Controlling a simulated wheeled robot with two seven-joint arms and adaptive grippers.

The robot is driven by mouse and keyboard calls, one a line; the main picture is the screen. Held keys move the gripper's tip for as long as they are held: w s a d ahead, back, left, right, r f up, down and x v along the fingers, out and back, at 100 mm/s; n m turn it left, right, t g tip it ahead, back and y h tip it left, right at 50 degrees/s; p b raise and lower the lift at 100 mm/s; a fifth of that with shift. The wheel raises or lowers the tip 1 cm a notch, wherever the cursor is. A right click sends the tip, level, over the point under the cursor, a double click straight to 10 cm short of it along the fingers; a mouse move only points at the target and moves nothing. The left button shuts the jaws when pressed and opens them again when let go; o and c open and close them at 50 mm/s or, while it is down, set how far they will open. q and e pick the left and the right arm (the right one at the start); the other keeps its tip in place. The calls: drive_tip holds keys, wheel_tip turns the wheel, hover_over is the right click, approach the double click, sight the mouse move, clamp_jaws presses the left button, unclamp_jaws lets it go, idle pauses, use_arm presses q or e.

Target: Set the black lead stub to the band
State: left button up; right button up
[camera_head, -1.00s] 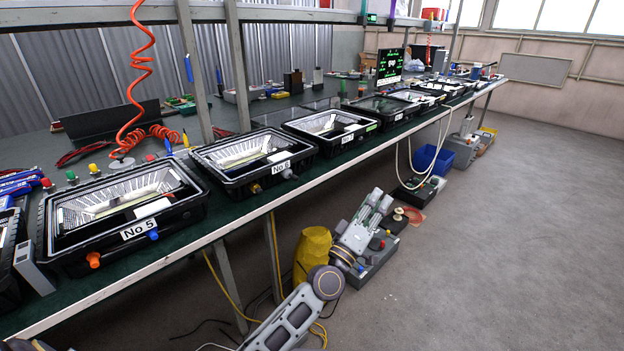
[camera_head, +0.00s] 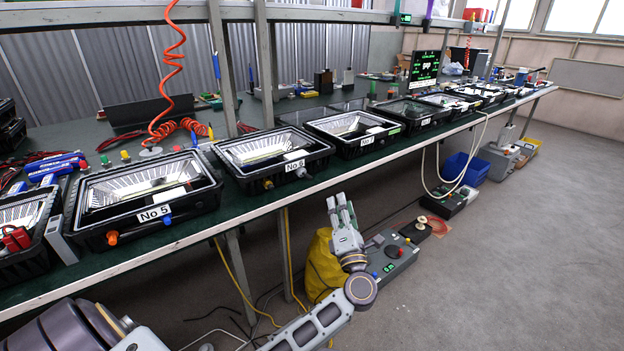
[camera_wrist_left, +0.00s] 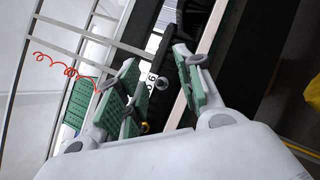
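A short dark stub (camera_head: 300,173) with a greyish end sticks out of the front of the black housing marked No 6 (camera_head: 320,158). It appears to be the black lead stub; a dark-grey round end (camera_wrist_left: 161,82) shows between my fingers in the left wrist view. A yellowish stub (camera_head: 268,183) sits beside it. I cannot make out a band. My left gripper (camera_head: 340,204) is below the bench's front edge, fingers pointing up, apart and empty. In the left wrist view its green-padded fingers (camera_wrist_left: 150,75) are spread. My right gripper is not in view.
The housing marked No 5 (camera_head: 75,217), with orange and blue stubs, stands to the left on the bench. More housings run to the right. A yellow bag (camera_head: 322,265) and a grey control box (camera_head: 392,262) are on the floor near my gripper. Open floor lies right.

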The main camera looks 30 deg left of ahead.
use_arm(q)
drive_tip(key=s+a+n+g+y, duration=0.1)
drive_tip(key=s+a+n+g, duration=0.1)
drive_tip(key=n, duration=0.1)
drive_tip(key=s+a+f+n+g+y, duration=0.1)
drive_tip(key=shift+a+f+n+g+y, duration=0.1)
drive_tip(key=shift+a+n+g+y, duration=0.2)
drive_tip(key=shift+n, duration=0.1)
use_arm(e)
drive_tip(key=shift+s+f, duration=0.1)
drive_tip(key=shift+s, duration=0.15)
use_arm(q)
drive_tip(key=shift+w, duration=0.1)
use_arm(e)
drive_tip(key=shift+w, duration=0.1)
